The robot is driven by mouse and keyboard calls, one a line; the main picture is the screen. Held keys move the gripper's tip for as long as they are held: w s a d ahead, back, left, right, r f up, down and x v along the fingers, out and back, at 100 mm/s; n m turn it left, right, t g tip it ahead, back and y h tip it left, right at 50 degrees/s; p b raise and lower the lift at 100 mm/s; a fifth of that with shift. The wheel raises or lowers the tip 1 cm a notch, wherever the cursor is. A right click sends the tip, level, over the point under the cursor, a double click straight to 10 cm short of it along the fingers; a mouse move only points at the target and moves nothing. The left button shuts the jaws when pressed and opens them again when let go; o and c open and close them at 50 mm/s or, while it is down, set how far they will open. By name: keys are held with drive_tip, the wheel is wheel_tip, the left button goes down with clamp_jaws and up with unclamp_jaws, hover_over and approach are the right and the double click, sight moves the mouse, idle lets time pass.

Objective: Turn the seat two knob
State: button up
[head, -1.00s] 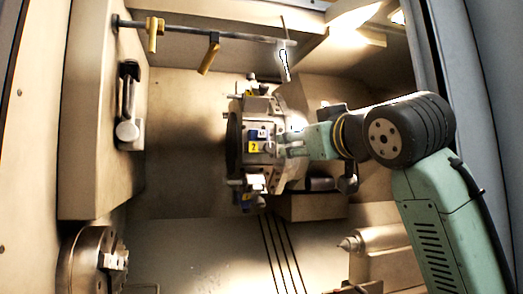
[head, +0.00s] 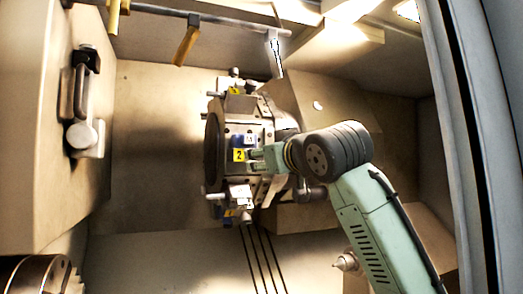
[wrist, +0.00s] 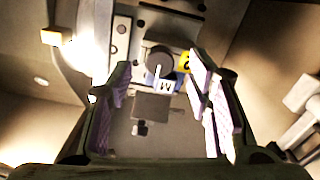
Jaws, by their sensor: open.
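The seat two station sits on the turret (head: 266,129), marked by a yellow label with a 2 (head: 239,155). The yellow label also shows in the wrist view (wrist: 184,62). Beside it in the wrist view is a dark round knob (wrist: 158,62) with a pale line across its lower edge. A blue and white tag (wrist: 168,87) lies just below the knob. My gripper (head: 254,160) is at the turret face, right of the label. In the wrist view its open fingers (wrist: 158,78) stand either side of the knob, with nothing visibly held. In the head view I cannot make out the knob.
Other tool stations with projecting parts sit above and below on the turret, including a lower holder (head: 238,195). A bar (head: 215,22) with yellow handles crosses the top. A chuck (head: 35,275) is at lower left. Open space lies left of the turret.

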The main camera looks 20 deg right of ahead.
drive_tip(key=shift+w+p, duration=0.3)
drive_tip(key=shift+w, duration=1.1)
drive_tip(key=shift+c, duration=0.2)
clamp_jaws()
